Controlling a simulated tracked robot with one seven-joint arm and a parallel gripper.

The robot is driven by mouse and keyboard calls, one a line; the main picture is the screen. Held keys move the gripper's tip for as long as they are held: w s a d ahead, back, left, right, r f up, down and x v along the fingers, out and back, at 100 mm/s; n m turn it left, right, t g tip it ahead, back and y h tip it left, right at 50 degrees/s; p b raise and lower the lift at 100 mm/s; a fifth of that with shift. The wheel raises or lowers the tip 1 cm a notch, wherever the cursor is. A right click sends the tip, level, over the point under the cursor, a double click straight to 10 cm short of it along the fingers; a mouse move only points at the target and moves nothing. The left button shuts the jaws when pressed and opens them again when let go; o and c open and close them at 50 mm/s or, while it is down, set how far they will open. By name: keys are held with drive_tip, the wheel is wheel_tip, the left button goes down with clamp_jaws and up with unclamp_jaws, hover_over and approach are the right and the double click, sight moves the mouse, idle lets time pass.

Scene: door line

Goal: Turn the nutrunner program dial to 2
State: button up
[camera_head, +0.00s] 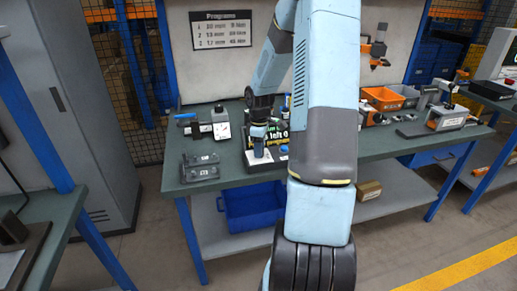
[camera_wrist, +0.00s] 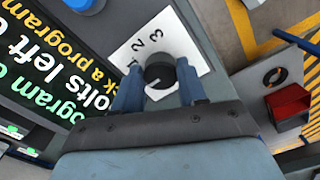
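The program dial (camera_wrist: 159,71) is a round black knob on a white plate (camera_wrist: 195,55) marked 1, 2 and 3. A small pale mark shows on the knob's lower left side, away from the 2; its exact setting is hard to read. My gripper (camera_wrist: 158,80) has its two blue fingers apart, one on each side of the knob. A gap shows at the left finger; I cannot tell if the right finger touches. In the head view my gripper (camera_head: 258,147) points down at the bench, and the dial is hidden there.
A dark display (camera_wrist: 45,65) with yellow, green and white text stands close beside the dial. On the green bench (camera_head: 232,178) are a clear-and-grey fixture (camera_head: 200,168), a gauge box (camera_head: 221,123) and an orange bin (camera_head: 383,98). A programs sign (camera_head: 221,29) hangs behind.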

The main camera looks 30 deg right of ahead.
drive_tip(key=c, duration=0.5)
drive_tip(key=shift+a, duration=0.1)
drive_tip(key=shift+c, duration=0.3)
drive_tip(key=shift+m, duration=0.4)
drive_tip(key=m, duration=0.2)
drive_tip(key=shift+m, duration=0.4)
drive_tip(key=m, duration=0.4)
drive_tip(key=shift+m, duration=0.3)
drive_tip(key=m, duration=0.4)
drive_tip(key=shift+w+m, duration=0.1)
drive_tip(key=shift+m, duration=1.6)
